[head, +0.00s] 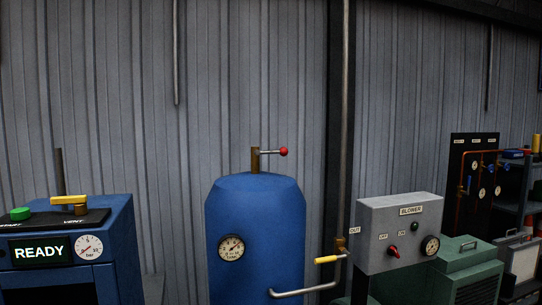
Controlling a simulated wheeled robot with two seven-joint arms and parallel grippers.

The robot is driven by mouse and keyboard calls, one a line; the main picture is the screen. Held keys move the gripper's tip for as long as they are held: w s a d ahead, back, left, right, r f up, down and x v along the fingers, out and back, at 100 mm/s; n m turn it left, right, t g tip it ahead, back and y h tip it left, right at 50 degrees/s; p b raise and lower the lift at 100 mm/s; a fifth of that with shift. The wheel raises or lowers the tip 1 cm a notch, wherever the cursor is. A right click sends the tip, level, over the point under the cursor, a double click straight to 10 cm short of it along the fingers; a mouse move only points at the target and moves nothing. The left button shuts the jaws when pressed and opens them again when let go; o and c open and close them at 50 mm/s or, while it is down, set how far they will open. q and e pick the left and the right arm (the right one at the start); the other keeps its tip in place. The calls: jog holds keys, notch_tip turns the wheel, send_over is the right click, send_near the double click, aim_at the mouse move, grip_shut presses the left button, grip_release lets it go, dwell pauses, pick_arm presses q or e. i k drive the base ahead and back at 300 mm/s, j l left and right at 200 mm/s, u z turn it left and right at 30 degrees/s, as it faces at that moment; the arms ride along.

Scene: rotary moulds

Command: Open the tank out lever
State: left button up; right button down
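A blue tank (256,215) with a round dial gauge (231,248) stands in the middle of the head view. A grey pipe (305,290) leaves its lower right side and bends up. On that pipe a brass valve (341,244) carries a lever with a yellow handle (326,260), which points left, roughly level. A small label (355,231) reading "OUT" is beside the valve. A second lever with a red ball (283,151) sticks out to the right from a brass fitting (255,160) on top of the tank. Neither of my grippers is in view.
A grey box (405,225) marked "BLOWER" stands close right of the valve. A green machine (465,270) is beyond it. At the left is a blue cabinet (118,225) with a "READY" display (39,252) and a yellow vent handle (69,200). A corrugated wall (250,70) stands behind.

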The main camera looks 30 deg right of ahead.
aim_at(332, 258)
jog(key=i+j+z, duration=0.1)
jog(key=z, duration=1.35)
jog(key=i+j, duration=0.05)
